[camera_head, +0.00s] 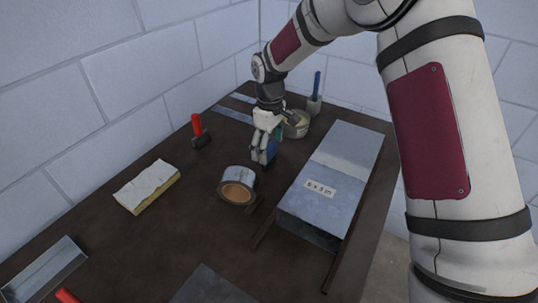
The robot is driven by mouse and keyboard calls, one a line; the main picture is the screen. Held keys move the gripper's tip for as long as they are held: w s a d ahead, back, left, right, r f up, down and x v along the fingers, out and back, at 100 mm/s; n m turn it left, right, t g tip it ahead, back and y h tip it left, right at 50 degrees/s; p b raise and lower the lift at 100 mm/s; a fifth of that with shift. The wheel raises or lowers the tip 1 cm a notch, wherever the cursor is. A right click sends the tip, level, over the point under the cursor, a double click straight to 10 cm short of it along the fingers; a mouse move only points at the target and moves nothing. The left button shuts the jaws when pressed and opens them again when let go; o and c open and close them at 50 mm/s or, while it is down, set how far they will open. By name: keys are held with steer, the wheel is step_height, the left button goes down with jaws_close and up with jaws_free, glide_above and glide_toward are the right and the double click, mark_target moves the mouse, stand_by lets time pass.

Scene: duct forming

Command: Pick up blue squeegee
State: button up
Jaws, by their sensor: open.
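A blue flat piece, which looks like the blue squeegee (273,146), shows right at my gripper, between and behind its fingers. My gripper (262,160) points down over the dark table, between the tape roll and the pale bowl. It is open, with its fingers around or just in front of the blue piece; I cannot tell whether they touch it. The fingers hide much of the blue piece, so its full shape and whether it stands or lies are unclear.
A silver tape roll (238,186) lies just in front. A metal duct (328,188) is on the right. A pale bowl (297,125) and a blue-handled tool in a cup (314,104) stand behind. A red-handled mallet (200,135) and yellow sponge-like block (147,187) lie left.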

mark_target(269, 156)
step_height(269, 156, down, 4)
steer(key=shift+f+b, duration=0.1)
steer(key=shift+b, duration=0.25)
steer(key=shift+s, duration=0.1)
steer(key=c, duration=1.3)
step_height(269, 156, up, 10)
steer(key=shift+r+p, duration=0.15)
steer(key=shift+p, duration=0.9)
